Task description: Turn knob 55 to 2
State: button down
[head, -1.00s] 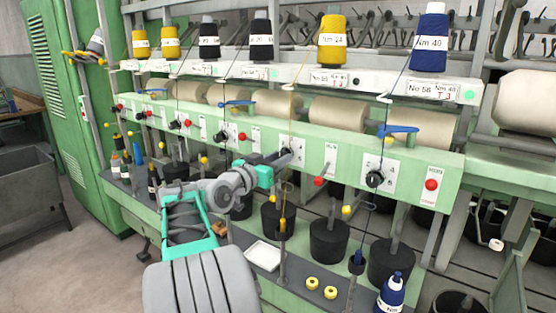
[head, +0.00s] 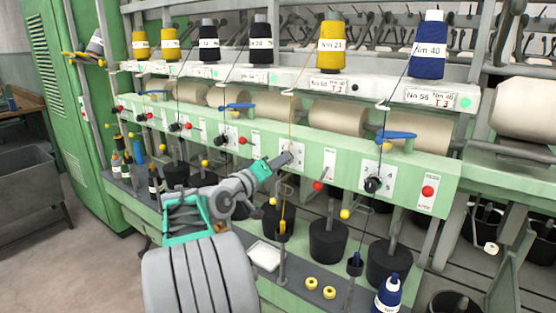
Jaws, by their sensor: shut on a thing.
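Knob 55 is on the white dial plate (head: 298,164) on the pale green rail, below the yellow Nm 24 cone and its small label. My gripper (head: 284,160) reaches the plate from the lower left and is shut on the knob. The jaws cover the knob, so its pointer and setting cannot be read. A small part of the plate's markings shows to the right of the jaws.
A similar black knob (head: 373,184) sits to the right under the No 56 label (head: 430,97). A red button (head: 317,185) is close to the right of my gripper. A yellow thread runs down past the plate. Black pots (head: 328,240) and a white tray (head: 264,256) are below.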

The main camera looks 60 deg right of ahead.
jog(key=shift+n+p, duration=0.55)
jog(key=shift+n, duration=0.55)
jog(key=c, duration=1.1)
grip_release()
jog(key=w+a+b, duration=0.1)
jog(key=a, duration=0.6)
jog(key=shift+w+a+b, duration=0.15)
jog(key=shift+a+b, duration=0.2)
jog(key=shift+b, duration=0.05)
